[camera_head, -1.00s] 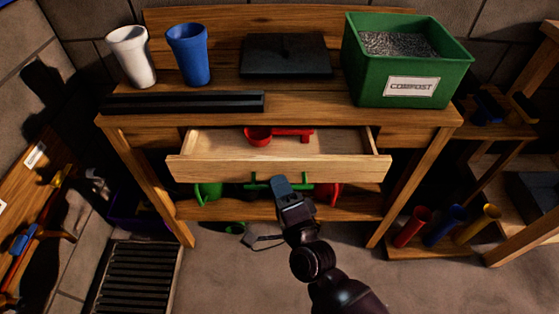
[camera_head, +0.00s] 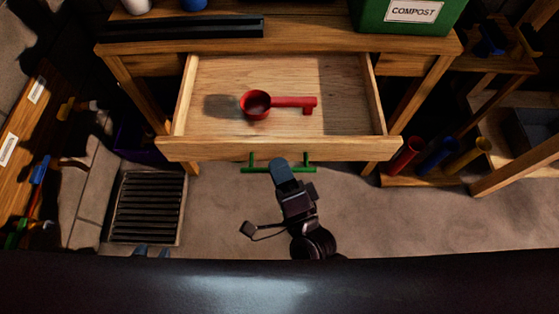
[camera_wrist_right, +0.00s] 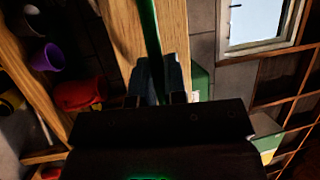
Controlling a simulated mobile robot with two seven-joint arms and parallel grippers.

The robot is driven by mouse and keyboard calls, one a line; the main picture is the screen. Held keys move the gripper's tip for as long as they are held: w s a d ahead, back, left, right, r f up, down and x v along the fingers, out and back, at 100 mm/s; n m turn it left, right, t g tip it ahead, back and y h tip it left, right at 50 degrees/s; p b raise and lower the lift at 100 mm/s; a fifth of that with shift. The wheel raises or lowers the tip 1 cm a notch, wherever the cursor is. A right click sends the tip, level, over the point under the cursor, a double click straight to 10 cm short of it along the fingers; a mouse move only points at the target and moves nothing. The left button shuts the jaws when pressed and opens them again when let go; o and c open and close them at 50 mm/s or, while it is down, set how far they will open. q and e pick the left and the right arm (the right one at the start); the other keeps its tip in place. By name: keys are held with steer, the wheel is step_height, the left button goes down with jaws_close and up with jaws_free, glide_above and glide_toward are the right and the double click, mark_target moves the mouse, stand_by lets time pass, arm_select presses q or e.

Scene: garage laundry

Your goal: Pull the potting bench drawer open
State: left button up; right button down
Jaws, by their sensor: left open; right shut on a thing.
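The potting bench drawer (camera_head: 330,149) stands well out from the bench, its inside open to view. Its green bar handle (camera_head: 250,169) is on the drawer front. My right gripper (camera_head: 284,168) is shut on the handle near its middle. In the right wrist view the two fingers (camera_wrist_right: 158,82) close on the green bar (camera_wrist_right: 149,25). The tips of my left gripper (camera_head: 153,250) show apart and empty at the lower left, over the floor grate, away from the drawer. The rest of that gripper is hidden behind a dark part of mine.
A red scoop (camera_head: 257,104) lies in the drawer. On the bench top are a black bar (camera_head: 190,27) and a green compost bin (camera_head: 405,20). Red, blue and yellow tubes stand at the right. The floor before the drawer is clear.

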steer(key=c, duration=1.2)
jaws_free()
arm_select(q)
steer(key=shift+r, duration=0.1)
arm_select(e)
steer(key=v, duration=1)
steer(key=shift+s+d+f, duration=0.15)
steer(key=shift+s+d, duration=0.05)
steer(key=shift+s, duration=0.15)
arm_select(q)
steer(key=shift+r, duration=0.1)
step_height(320, 180, up, 9)
steer(key=t+p, duration=0.1)
steer(key=p, duration=0.9)
steer(key=shift+w+n, duration=0.25)
steer(key=shift+n, duration=0.05)
arm_select(e)
steer(key=s+d+n+g+h, duration=0.1)
steer(key=d+n+g+h, duration=0.1)
steer(key=d+n, duration=0.2)
steer(key=s+d+r+n+g+h, duration=0.1)
steer(key=d+n, duration=0.4)
steer(key=d, duration=0.6)
steer(key=s+d+n+g+h, duration=0.3)
steer(key=d+n+g+h, duration=0.1)
steer(key=d, duration=0.4)
steer(key=shift+r+n+h, duration=0.2)
steer(key=shift+n+h, duration=0.2)
